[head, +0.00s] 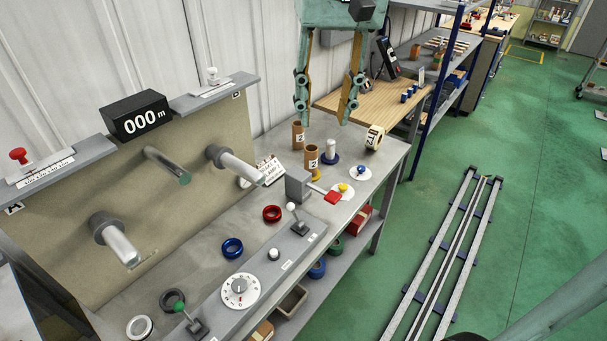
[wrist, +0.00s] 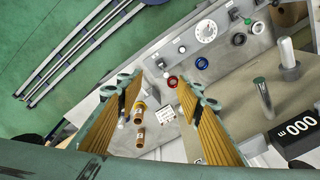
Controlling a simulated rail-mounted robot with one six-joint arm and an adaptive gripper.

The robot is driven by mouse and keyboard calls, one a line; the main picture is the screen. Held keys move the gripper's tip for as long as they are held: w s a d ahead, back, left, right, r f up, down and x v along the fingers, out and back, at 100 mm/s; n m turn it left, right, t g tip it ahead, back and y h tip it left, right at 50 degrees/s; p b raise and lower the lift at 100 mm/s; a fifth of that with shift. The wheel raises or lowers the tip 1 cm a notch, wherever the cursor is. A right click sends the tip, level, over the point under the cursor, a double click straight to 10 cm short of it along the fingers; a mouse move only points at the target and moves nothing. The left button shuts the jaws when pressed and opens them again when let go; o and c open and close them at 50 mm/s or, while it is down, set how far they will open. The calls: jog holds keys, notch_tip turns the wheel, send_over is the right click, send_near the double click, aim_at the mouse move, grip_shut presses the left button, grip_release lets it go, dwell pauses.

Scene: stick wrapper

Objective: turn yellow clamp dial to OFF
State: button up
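The yellow clamp dial (head: 343,188) is a small yellow knob on a round white plate on the grey bench, right of the red-ended lever, in the head view. Its exact setting is too small to read. A similar dial with a blue knob (head: 361,172) sits just behind it. I cannot make out the yellow dial in the wrist view. My gripper (head: 325,118) hangs above the back of the bench, fingers pointing down, wide open and empty. It is higher than the dial and to its left in the head view. Both fingers also show in the wrist view (wrist: 158,92).
Brown cardboard tubes (head: 312,157) and a tape roll (head: 374,138) stand near the yellow dial. The red-ended lever (head: 332,197) lies close beside it. A larger white dial (head: 240,291) is on the front control strip. Metal rollers (head: 235,166) stick out from the panel at left.

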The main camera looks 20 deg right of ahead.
jog(key=w+d+f+m+g, duration=0.15)
jog(key=w+d+f, duration=0.3)
jog(key=w, duration=0.45)
jog(key=m+g+y, duration=0.2)
jog(key=m, duration=0.1)
send_over(343, 186)
jog(key=a, duration=0.3)
notch_tip(343, 186, down, 16)
jog(key=w+d+f+m, duration=0.1)
jog(key=w+d+f, duration=0.1)
jog(key=d+f, duration=0.2)
jog(key=w+d+f+m+y+b, duration=0.1)
jog(key=w+d+f, duration=0.1)
jog(key=f, duration=0.6)
jog(key=shift+d+f+g, duration=0.3)
jog(key=shift+d+g, duration=0.05)
jog(key=shift+d, duration=0.5)
jog(key=shift+b+x, duration=0.65)
jog(key=shift+x, duration=6.25)
jog(key=shift+a, duration=0.1)
jog(key=shift+c, duration=0.4)
